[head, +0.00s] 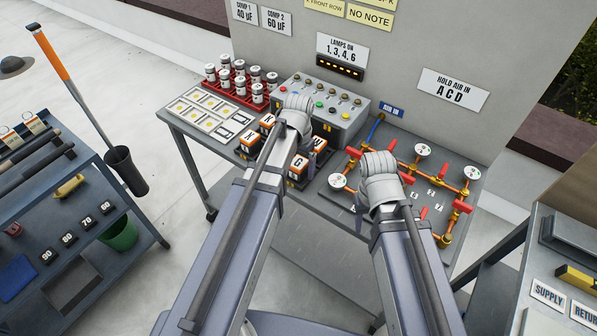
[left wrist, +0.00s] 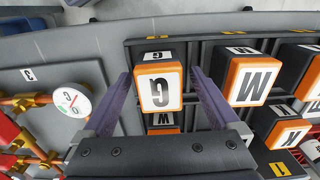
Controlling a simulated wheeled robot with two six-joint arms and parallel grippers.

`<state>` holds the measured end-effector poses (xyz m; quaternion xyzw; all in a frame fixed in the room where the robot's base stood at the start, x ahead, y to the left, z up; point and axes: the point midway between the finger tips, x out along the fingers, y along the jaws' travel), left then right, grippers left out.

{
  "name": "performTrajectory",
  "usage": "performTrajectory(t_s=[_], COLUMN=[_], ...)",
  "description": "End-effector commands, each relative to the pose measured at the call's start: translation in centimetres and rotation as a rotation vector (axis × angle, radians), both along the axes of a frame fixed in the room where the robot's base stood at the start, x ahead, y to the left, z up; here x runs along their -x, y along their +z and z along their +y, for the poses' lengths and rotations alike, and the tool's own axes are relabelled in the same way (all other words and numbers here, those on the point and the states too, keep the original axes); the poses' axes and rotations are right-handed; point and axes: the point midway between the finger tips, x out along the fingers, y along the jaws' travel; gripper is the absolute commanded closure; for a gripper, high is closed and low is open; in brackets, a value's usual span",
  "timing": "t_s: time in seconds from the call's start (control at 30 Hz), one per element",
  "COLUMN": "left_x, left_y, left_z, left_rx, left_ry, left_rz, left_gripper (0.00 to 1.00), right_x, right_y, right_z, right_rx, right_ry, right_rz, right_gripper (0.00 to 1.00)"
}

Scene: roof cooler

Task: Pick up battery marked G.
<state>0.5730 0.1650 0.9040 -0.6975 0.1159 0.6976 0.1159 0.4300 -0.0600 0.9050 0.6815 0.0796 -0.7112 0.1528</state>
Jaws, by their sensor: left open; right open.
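The battery marked G is an orange and black block with a white lettered face; it shows in the head view (head: 297,168) at the front of the battery rack, and in the left wrist view (left wrist: 159,88). My left gripper (left wrist: 161,100) is open, with one finger on each side of the G battery. Clear gaps show between the fingers and the block, so it is not gripped. In the head view my left wrist hides part of the rack. My right gripper (head: 380,180) is over the pipe board, its fingers hidden behind its own wrist.
Batteries marked M (left wrist: 254,79), K (left wrist: 285,132) and W (left wrist: 163,121) stand close to G. The grey lamp box (head: 335,117) is behind the rack. Gauges and red valves on brass pipes (head: 465,190) are to the right. Red-racked capacitors (head: 240,85) stand behind left.

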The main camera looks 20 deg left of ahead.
Motion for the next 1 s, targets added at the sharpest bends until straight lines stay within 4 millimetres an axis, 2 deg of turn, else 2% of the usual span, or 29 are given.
performTrajectory(t_s=[0.07, 0.9, 1.0], left_x=[0.00, 0.00, 0.01], left_y=[0.08, 0.07, 0.07], left_z=[-0.01, 0.00, 0.00], left_rx=[0.000, 0.000, 0.000], left_ry=[0.000, 0.000, 0.000], left_rz=[0.000, 0.000, 0.000], left_gripper=[0.06, 1.00, 1.00], right_x=[-0.01, 0.00, 0.00], right_y=[0.08, 0.07, 0.07], right_z=[0.00, 0.00, 0.00], right_rx=[0.000, 0.000, 0.000], right_ry=[0.000, 0.000, 0.000], right_rz=[0.000, 0.000, 0.000], right_gripper=[0.50, 0.50, 0.50])
